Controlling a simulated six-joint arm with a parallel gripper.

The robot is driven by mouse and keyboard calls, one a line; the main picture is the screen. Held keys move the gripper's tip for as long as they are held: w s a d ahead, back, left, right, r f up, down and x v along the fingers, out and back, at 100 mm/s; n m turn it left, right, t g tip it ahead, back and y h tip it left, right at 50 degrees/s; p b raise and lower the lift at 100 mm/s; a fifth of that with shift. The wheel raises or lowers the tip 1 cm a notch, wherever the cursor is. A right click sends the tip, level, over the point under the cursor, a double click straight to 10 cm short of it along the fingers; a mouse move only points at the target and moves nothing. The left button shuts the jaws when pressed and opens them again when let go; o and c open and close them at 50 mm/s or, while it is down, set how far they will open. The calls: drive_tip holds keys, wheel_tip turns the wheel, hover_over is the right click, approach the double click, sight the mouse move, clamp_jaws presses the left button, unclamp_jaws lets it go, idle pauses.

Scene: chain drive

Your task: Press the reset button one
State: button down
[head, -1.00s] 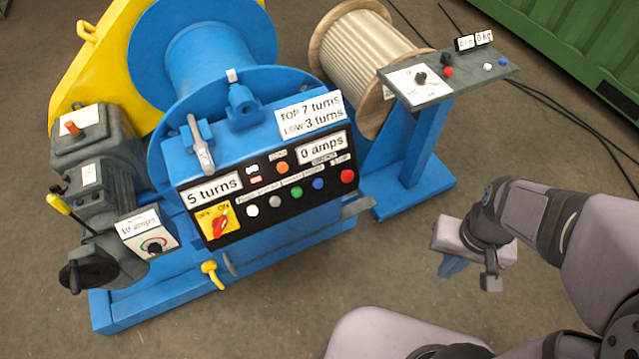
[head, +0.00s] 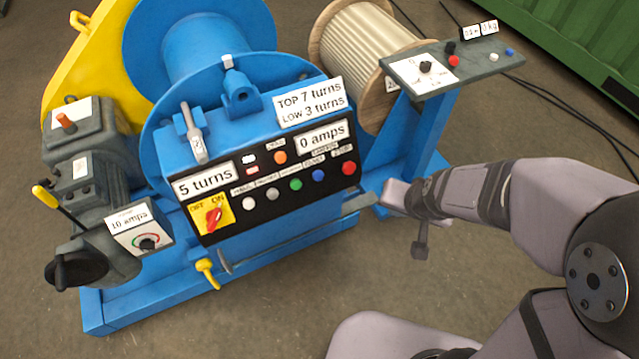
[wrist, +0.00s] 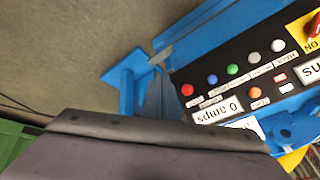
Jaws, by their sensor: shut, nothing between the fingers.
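The black control panel (head: 270,185) is on the front of the blue winch. It carries an orange button (head: 280,158), a small red-and-white pair at its left, and a lower row of white, grey, green, blue (head: 318,175) and red (head: 349,168) buttons. Their small labels are too blurred to tell which is the reset button one. The red button (wrist: 187,90) and orange button (wrist: 255,92) also show in the wrist view. My gripper (head: 393,197) is right of the panel, apart from the buttons. Its fingers (wrist: 156,80) appear shut and empty in the wrist view.
A blue stand with a small grey console (head: 450,70) is behind my gripper. A yellow handle (head: 207,272) hangs below the panel. The floor in front is clear.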

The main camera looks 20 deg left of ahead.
sight(318, 176)
drive_tip(key=w+a+f+m+t+h+b, duration=0.1)
drive_tip(key=a+f+t+b, duration=0.3)
drive_tip(key=a+b, duration=0.3)
drive_tip(key=w+a+f+m+t+h+b, duration=0.1)
drive_tip(key=w+a+f+m+t+b, duration=0.1)
drive_tip(key=a+f+t+b, duration=0.3)
drive_tip(key=shift+w+a+m+t+b, duration=0.2)
drive_tip(key=shift+a+m+t+b, duration=0.1)
drive_tip(key=shift+a+t+b, duration=1.2)
drive_tip(key=shift+d+f, duration=0.15)
drive_tip(key=shift+d, duration=0.2)
drive_tip(key=shift+g, duration=0.3)
drive_tip(key=shift+w+a+f+b, duration=0.65)
drive_tip(key=shift+w+a+b, duration=0.05)
drive_tip(key=shift+w+a, duration=0.25)
drive_tip(key=shift+w+a+f+b, duration=0.65)
drive_tip(key=shift+w+a, duration=0.25)
drive_tip(key=shift+w+a+f+b, duration=0.65)
drive_tip(key=shift+w+a+b, duration=0.05)
drive_tip(key=shift+w+a, duration=0.25)
drive_tip(key=shift+w+a, duration=0.1)
